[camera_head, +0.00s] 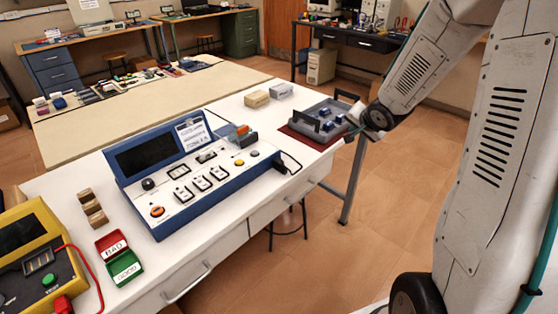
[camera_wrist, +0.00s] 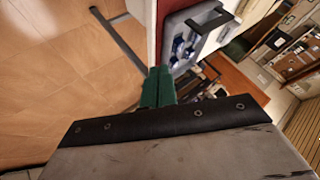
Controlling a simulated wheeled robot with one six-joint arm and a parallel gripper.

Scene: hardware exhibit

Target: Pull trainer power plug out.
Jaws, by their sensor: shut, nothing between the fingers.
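The trainer (camera_head: 128,179) is a blue console with a white panel of switches, knobs and a raised dark screen, on the white bench. A black plug (camera_head: 281,163) with a black cable sits at its right end. The cable loops over the bench top there. My gripper (camera_head: 350,138) is to the right of the plug and well apart from it, by the bench's right end near a grey tray. In the wrist view my gripper's green fingers (camera_wrist: 158,86) are together with nothing between them. Neither the trainer nor the plug can be made out in the wrist view.
The grey tray (camera_head: 307,124) with blue parts rests on a red mat, close to my gripper; it also shows in the wrist view (camera_wrist: 222,20). A yellow device (camera_head: 52,224), a red-green box (camera_head: 108,244) and wooden blocks stand left. Open floor (camera_head: 400,200) lies right of the bench.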

